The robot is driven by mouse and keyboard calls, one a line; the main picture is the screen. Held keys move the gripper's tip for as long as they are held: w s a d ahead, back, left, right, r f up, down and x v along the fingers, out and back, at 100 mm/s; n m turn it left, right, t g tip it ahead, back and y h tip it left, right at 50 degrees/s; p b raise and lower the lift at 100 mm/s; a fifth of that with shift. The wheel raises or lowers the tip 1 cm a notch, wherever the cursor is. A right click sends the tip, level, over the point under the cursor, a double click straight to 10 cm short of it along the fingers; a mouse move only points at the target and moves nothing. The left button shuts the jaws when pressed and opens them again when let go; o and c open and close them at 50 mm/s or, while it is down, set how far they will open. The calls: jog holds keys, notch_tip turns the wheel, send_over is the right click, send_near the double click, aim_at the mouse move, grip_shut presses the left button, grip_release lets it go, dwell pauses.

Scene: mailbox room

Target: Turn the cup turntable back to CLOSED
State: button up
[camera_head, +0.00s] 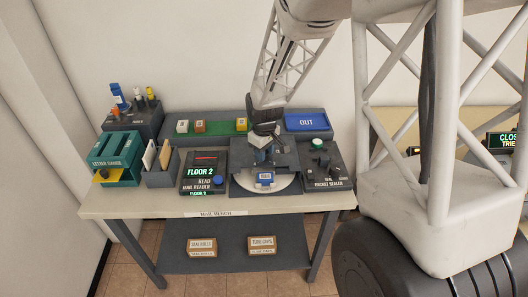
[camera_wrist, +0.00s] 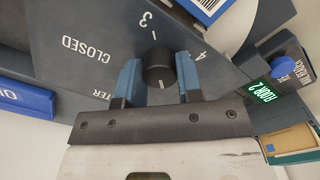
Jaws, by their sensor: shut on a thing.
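The cup turntable (camera_head: 240,180) is a dark grey unit on the bench with a pale round plate (camera_head: 287,184) at its front. The wrist view shows its dark panel (camera_wrist: 70,70) with the word CLOSED and the numbers 3 and 4; another word is partly hidden. A black round knob (camera_wrist: 160,70) with a short pale mark sits among these labels. My gripper (camera_wrist: 159,66) is shut on the knob, one blue finger on each side. In the head view my gripper (camera_head: 263,142) covers the knob.
A blue-and-white labelled item (camera_head: 265,179) sits on the plate. The mail reader (camera_head: 204,178) stands close left, the packet sealer (camera_head: 322,165) close right. A blue OUT tray (camera_head: 306,122) and a green strip with small blocks (camera_head: 220,127) lie behind.

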jog(key=shift+m, duration=0.8)
grip_shut()
jog(key=shift+m, duration=6)
jog(key=shift+r+m, duration=0.1)
jog(key=shift+m, duration=2.1)
jog(key=o, duration=1.1)
grip_release()
jog(key=shift+c, duration=0.2)
